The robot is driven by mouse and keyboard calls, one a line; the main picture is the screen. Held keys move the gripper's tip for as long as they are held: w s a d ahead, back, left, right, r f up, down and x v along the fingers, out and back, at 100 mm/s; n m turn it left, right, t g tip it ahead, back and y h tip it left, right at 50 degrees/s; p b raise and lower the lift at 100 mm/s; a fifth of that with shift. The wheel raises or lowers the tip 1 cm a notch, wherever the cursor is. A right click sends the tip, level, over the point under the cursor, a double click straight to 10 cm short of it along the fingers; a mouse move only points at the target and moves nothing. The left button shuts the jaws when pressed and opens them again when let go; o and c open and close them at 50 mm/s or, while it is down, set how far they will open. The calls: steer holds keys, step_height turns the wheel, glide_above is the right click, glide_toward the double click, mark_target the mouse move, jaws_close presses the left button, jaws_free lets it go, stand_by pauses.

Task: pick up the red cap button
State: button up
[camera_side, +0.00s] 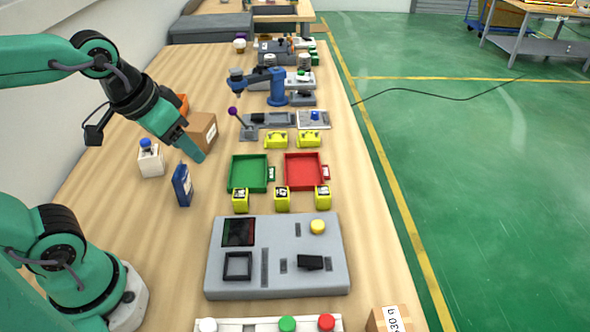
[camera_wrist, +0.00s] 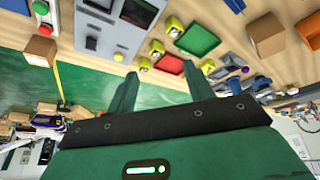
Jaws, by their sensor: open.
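The red cap button (camera_side: 326,322) sits at the right end of a pale strip (camera_side: 259,326) at the front edge of the side view, partly cut off by the frame. A green cap (camera_side: 287,324) and a white cap (camera_side: 207,325) share the strip. My gripper (camera_side: 195,150) is raised above the left part of the table, beside the brown box, far from the red cap. In the wrist view my gripper (camera_wrist: 160,70) has its fingers apart and nothing between them.
A grey control panel (camera_side: 277,285) with a yellow button lies behind the strip. Green (camera_side: 233,180) and red (camera_side: 318,171) trays and several yellow blocks stand beyond. A blue box (camera_side: 182,186) and brown box (camera_side: 203,128) are near my gripper. A cardboard box (camera_side: 378,321) stands right of the strip.

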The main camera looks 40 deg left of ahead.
steer(key=w+d+f+g, duration=0.1)
steer(key=w+d+g, duration=0.1)
steer(key=w+d, duration=0.35)
steer(key=g, duration=0.3)
glide_toward(326, 322)
steer(key=shift+w+a+f, duration=0.15)
steer(key=shift+a+f, duration=0.1)
steer(key=shift+a, duration=0.1)
steer(key=shift+s+d+f, duration=0.25)
steer(key=shift+d+f, duration=0.05)
steer(key=shift+d, duration=0.1)
steer(key=shift+f, duration=1.3)
steer(key=shift+f, duration=0.1)
steer(key=shift+w+f, duration=0.1)
steer(key=shift+f, duration=2.4)
steer(key=shift+c, duration=0.2)
